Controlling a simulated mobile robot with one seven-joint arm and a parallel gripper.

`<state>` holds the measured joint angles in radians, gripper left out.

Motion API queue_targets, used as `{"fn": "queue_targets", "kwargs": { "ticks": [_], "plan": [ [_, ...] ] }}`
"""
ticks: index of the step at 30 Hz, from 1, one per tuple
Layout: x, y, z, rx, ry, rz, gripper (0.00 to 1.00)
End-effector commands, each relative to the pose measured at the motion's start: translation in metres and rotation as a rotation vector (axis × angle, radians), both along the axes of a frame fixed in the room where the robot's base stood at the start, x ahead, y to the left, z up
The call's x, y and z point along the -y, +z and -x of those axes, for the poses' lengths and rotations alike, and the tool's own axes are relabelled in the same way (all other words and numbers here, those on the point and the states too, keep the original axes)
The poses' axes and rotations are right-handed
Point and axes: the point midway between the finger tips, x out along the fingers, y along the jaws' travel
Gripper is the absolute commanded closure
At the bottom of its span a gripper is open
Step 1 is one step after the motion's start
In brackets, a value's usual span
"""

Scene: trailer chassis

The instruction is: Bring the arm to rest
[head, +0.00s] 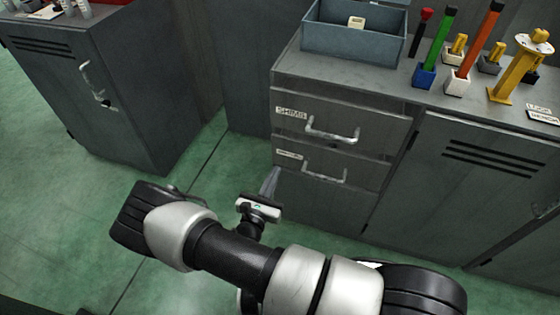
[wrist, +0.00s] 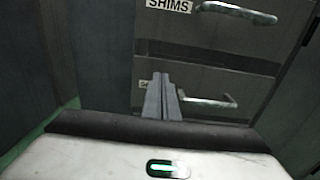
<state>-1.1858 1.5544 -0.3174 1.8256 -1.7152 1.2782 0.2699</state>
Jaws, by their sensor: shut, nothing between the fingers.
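My gripper (head: 271,181) is in front of the grey drawer cabinet, near the left edge of its lower drawer. In the wrist view my gripper's fingers (wrist: 162,98) are together and empty, pointing at the lower drawer front. They overlap the lower drawer's label, which is partly hidden. A gap between fingertips and drawer front cannot be judged clearly. My arm is bent across the lower middle of the head view. The upper drawer (head: 340,122), labelled SHIMS, and the lower drawer (head: 335,165) both look closed.
A blue-grey bin (head: 352,42) holding a small pale block stands on the cabinet top. Several coloured tools stand in small holders to its right. Another grey cabinet (head: 120,95) is at the left. Green floor (head: 60,210) is open at the lower left.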

Motion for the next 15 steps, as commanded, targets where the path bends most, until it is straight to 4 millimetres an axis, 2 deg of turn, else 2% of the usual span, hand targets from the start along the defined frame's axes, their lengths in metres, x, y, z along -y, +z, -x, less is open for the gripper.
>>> {"fn": "queue_targets", "kwargs": {
  "ticks": [4,11,15],
  "plan": [
    [-0.004,0.000,0.012,0.000,0.001,0.001,1.00],
    [-0.004,0.000,0.014,0.001,-0.001,0.001,1.00],
    [0.003,0.014,0.010,0.010,-0.061,-0.038,1.00]
  ]
}}
